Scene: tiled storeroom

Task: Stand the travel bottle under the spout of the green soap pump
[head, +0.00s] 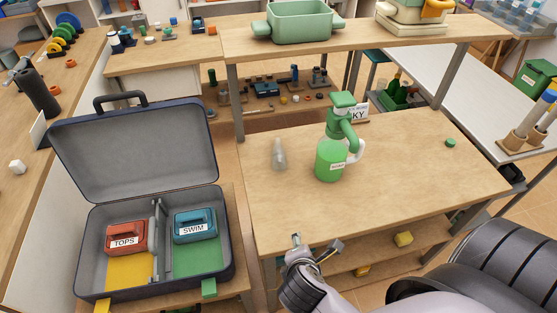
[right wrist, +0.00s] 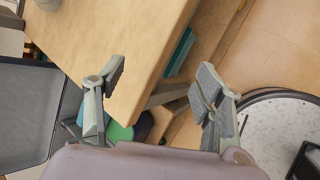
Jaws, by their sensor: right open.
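The green soap pump (head: 331,161) stands upright on the wooden table (head: 400,180), with its green head on top and a pale handle at its right. A small clear travel bottle (head: 279,156) stands upright on the table to the left of the pump, apart from it. My right gripper (head: 317,246) is open and empty at the table's front edge, nearer to me than both. In the right wrist view its two fingers (right wrist: 161,76) are spread beside the table's corner with nothing between them. My left gripper is in neither view.
An open suitcase (head: 226,245) with a red "TOPS" pouch (head: 126,237) and a blue "SWIM" pouch (head: 194,224) lies left of the table. A raised shelf (head: 370,36) spans the table's back. A small green cap (head: 450,142) lies at the right. The table's front is clear.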

